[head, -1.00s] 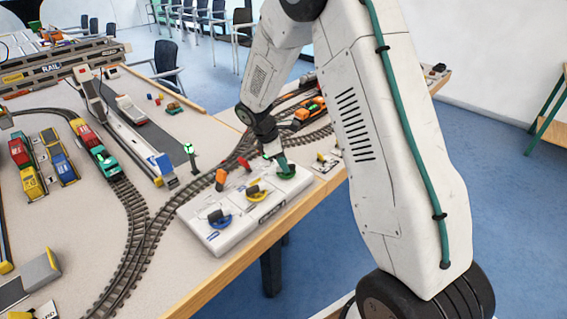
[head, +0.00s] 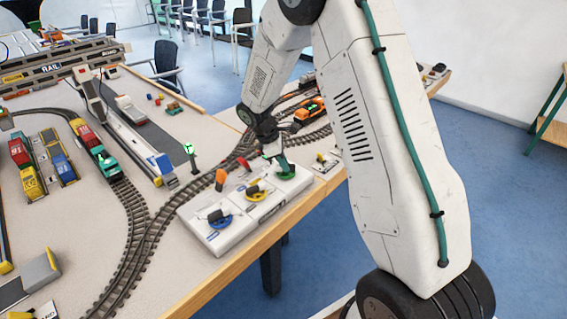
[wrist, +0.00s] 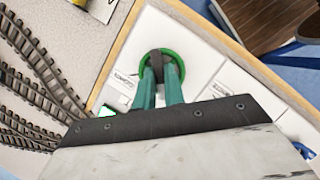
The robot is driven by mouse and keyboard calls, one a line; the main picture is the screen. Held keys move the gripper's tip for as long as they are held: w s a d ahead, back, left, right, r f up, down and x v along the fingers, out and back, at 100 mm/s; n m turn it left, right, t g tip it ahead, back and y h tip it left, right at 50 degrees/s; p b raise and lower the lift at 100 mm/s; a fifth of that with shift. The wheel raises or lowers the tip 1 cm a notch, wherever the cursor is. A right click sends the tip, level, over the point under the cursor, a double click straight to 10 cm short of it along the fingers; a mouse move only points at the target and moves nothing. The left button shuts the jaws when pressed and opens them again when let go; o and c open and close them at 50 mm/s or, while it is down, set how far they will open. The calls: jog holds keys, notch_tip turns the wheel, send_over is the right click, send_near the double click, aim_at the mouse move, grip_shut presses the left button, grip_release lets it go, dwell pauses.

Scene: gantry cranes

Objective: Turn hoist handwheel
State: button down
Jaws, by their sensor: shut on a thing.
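A white control box (head: 237,232) on the table edge carries a blue handwheel (head: 221,222), a yellow handwheel (head: 253,194) and a green handwheel (head: 287,174). The labels are too small to tell which is the hoist wheel. My gripper (head: 281,163) is down at the green handwheel, at the box's far right end. In the wrist view, its teal fingers (wrist: 158,76) are shut on the dark crank handle (wrist: 156,59) of the green wheel (wrist: 178,57). The fingers hide part of the wheel.
Curved toy track (head: 140,235), a gantry crane (head: 60,68) and toy trains (head: 98,157) fill the table to the left. The wooden table edge (head: 235,262) runs along the box's near side.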

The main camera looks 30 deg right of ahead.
jog(key=m, duration=0.3)
jog(key=m+g+y, duration=0.1)
jog(key=m, duration=0.2)
jog(key=shift+w+d+g+y, duration=0.15)
jog(key=shift+w+g+y, duration=0.05)
jog(key=shift+g+y, duration=0.1)
jog(key=m+y, duration=0.1)
jog(key=m, duration=0.1)
jog(key=m+y, duration=0.1)
jog(key=m, duration=0.2)
jog(key=shift+d+m+g, duration=0.15)
jog(key=shift+m+g, duration=0.15)
jog(key=shift+g, duration=0.1)
jog(key=c, duration=1.5)
grip_release()
jog(key=shift+v, duration=3.9)
jog(key=shift+w, duration=0.1)
